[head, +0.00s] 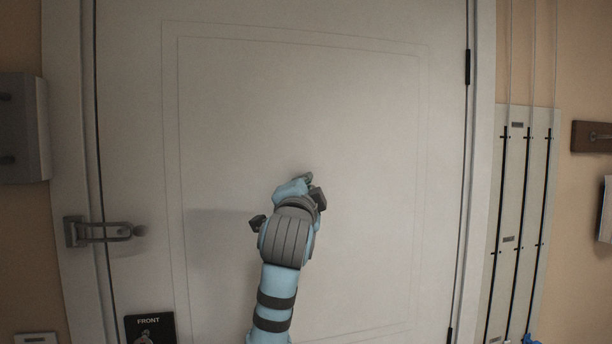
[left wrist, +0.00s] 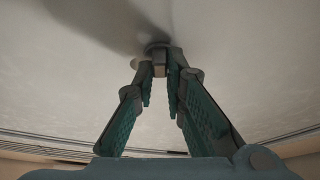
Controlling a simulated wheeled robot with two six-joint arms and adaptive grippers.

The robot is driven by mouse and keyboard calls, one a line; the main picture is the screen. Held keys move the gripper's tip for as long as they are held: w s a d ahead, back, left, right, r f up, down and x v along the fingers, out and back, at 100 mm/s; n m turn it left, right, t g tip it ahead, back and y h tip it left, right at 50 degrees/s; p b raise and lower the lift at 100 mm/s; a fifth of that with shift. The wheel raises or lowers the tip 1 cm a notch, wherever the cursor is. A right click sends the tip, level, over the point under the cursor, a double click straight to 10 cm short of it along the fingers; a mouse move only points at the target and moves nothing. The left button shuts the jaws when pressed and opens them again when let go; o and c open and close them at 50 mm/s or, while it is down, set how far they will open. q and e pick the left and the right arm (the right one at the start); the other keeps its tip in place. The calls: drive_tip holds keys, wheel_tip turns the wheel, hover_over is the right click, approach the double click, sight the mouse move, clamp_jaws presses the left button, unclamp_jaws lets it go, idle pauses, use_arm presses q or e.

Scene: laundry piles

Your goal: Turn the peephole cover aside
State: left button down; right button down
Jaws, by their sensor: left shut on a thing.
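The peephole cover (left wrist: 158,47) is a small grey piece on the pale door (head: 230,120). In the left wrist view it sits at the top middle, with a short block-like part between my fingertips. My left gripper (left wrist: 161,72) has its two green-padded fingers closed on that part, close to the door face. In the head view my left gripper (head: 311,186) is up against the middle of the door, and the arm and wrist hide most of the cover. My right gripper is in neither view.
A latch (head: 100,231) projects at the door's left edge. A black sign reading FRONT (head: 150,328) is low on the door. Beside the frame on the right is a panel with vertical rods (head: 517,225). The upper door is clear.

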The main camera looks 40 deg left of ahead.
use_arm(q)
drive_tip(key=shift+s+r+m+p, duration=0.1)
drive_tip(key=shift+r+m+p, duration=0.15)
drive_tip(key=shift+m+p, duration=0.3)
drive_tip(key=c, duration=1.6)
unclamp_jaws()
drive_tip(key=shift+f, duration=0.1)
drive_tip(key=shift+c, duration=0.2)
drive_tip(key=v, duration=1.2)
drive_tip(key=shift+a, duration=0.2)
